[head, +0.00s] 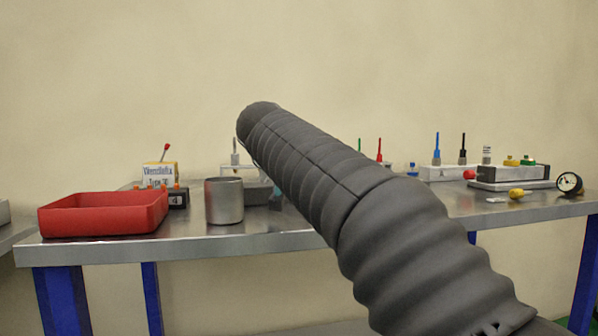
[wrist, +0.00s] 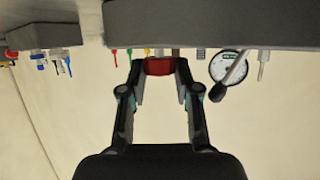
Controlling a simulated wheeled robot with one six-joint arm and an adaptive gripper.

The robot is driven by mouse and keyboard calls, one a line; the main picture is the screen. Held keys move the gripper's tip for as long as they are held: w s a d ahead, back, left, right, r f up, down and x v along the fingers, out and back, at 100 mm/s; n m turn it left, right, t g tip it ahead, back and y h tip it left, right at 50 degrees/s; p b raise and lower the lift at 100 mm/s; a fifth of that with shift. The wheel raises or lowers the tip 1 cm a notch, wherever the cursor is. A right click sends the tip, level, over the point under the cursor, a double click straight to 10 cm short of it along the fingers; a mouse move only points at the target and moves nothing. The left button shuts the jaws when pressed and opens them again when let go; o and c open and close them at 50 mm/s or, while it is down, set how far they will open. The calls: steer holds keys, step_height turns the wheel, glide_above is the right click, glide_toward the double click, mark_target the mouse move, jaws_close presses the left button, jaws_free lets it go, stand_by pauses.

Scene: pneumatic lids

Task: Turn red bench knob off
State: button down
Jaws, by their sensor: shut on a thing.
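The red knob (wrist: 159,67) shows in the wrist view between the fingertips of my gripper (wrist: 160,75). My gripper is shut on it, with one finger on each side. The knob sits close to the edge of a grey slab (wrist: 240,22); its turn position cannot be read. In the head view my dark ribbed arm covers the middle of the bench (head: 200,248), and my gripper and the held knob are not visible there.
On the bench stand a red tray (head: 100,222), a metal cup (head: 224,203), a dial gauge (head: 569,183) and a yellow-ended part (head: 517,193). The gauge also shows in the wrist view (wrist: 226,66), near my gripper. Thin coloured tools stand at the back.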

steer(key=shift+a+f+m+g+h, duration=0.1)
steer(key=shift+m+g+h, duration=0.2)
steer(key=shift+m+h, duration=0.2)
steer(key=c, duration=0.8)
jaws_free()
steer(key=shift+d+n+y, duration=0.25)
steer(key=shift+n+y, duration=0.65)
steer(key=shift+y, duration=0.1)
steer(key=shift+d+n+y+p, duration=0.2)
steer(key=shift+n+y+p, duration=0.15)
steer(key=shift+n+y, duration=1.8)
steer(key=shift+y, duration=0.45)
steer(key=shift+w+d+n+y+b, duration=0.15)
steer(key=shift+n+y+b, duration=0.45)
steer(key=shift+n+y, duration=0.4)
